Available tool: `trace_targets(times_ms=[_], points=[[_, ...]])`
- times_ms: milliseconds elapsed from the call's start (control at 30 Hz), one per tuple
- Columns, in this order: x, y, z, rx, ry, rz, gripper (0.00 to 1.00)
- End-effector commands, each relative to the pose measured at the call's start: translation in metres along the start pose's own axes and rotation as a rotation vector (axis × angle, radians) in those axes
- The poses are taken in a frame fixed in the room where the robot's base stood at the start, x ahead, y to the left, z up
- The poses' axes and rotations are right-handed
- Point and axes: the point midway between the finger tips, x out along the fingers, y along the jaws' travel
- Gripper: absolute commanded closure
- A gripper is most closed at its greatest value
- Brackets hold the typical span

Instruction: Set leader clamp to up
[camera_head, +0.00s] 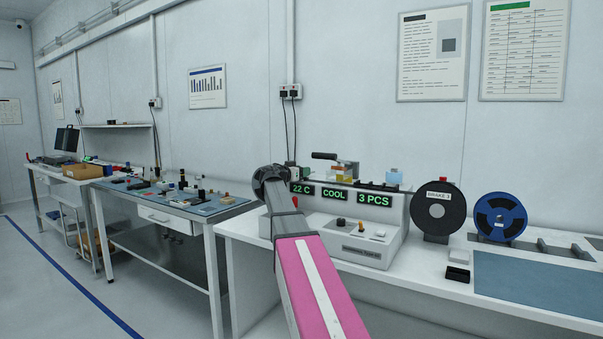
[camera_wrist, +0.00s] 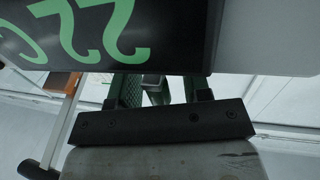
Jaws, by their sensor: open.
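The test handler (camera_head: 372,247) is a pale bench machine with lit green readouts "22 C", "COOL" and "3 PCS". A dark-handled lever (camera_head: 325,156) stands on its top above an orange block. I cannot tell which part is the leader clamp. My gripper (camera_wrist: 160,88) is open in the wrist view, with a small grey piece between or behind its fingers. The "22 C" readout (camera_wrist: 85,30) is upside down and very close there. A pale bar with a black end (camera_wrist: 38,170) shows at lower left. In the head view my wrist hides the gripper and the handler's left end.
A dark reel (camera_head: 438,209) and a blue reel (camera_head: 500,216) stand right of the handler. A small black bin (camera_head: 457,275) and a blue-grey mat (camera_head: 535,285) lie on the white bench. Another bench (camera_head: 150,213) with small items is at left.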

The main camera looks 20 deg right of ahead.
Motion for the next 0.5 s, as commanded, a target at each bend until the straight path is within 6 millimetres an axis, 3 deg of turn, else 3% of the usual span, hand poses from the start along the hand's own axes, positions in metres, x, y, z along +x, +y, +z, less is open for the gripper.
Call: trace_targets(times_ms=[67,200,500], points=[[-0.0001,0.0001,0.0,0.0,0.0,0.0,0.59],[-0.0001,0.0005,0.0001,0.0,0.0,0.001,1.0],[0.0002,0.0024,-0.0021,-0.005,-0.017,0.007,1.0]])
